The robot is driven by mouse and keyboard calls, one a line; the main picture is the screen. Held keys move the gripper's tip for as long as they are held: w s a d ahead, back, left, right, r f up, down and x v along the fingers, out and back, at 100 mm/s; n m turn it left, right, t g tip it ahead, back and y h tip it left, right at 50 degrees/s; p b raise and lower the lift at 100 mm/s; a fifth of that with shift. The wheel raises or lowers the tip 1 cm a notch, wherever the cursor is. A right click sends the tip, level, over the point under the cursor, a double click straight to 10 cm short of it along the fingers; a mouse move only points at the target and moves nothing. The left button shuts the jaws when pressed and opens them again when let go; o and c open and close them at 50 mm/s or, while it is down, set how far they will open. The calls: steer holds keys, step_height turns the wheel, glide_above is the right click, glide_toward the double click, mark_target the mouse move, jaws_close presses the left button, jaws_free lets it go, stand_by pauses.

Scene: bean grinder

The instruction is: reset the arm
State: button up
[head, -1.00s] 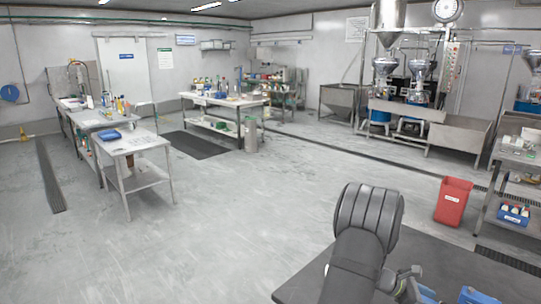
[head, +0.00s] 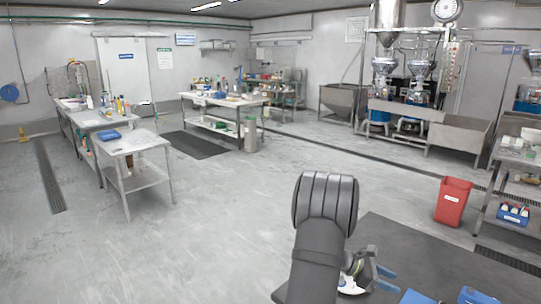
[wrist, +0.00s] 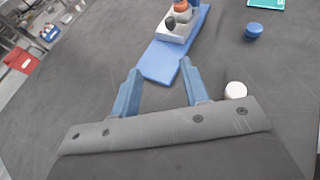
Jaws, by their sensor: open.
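My gripper (wrist: 160,82) is open, with its two blue fingers apart and nothing between them in the wrist view. In the head view my gripper (head: 384,279) shows partly at the right of my dark arm, above the dark table (head: 415,245). Ahead of the fingers in the wrist view lies a blue board (wrist: 160,62). A white device (wrist: 175,32) with orange and dark parts stands on it, cut off by the top edge. The fingertips appear close to the board's near end; I cannot tell the height between them.
A blue round piece (wrist: 254,30), a white round piece (wrist: 236,90) and a teal item (wrist: 266,4) are on the table at the right in the wrist view. A red bin (head: 453,202) stands on the floor beyond the table. Wide floor is clear at left.

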steer(key=v, duration=0.6)
steer(key=s+d+r+m+y, duration=0.2)
steer(key=d+r+y, duration=0.1)
steer(key=d+y, duration=0.3)
steer(key=s+d+r+m+y, duration=0.2)
steer(key=d+r+y, duration=0.2)
steer(key=d, duration=0.5)
steer(key=shift+m+y, duration=0.4)
steer(key=shift+y, duration=0.6)
steer(key=shift+d, duration=0.1)
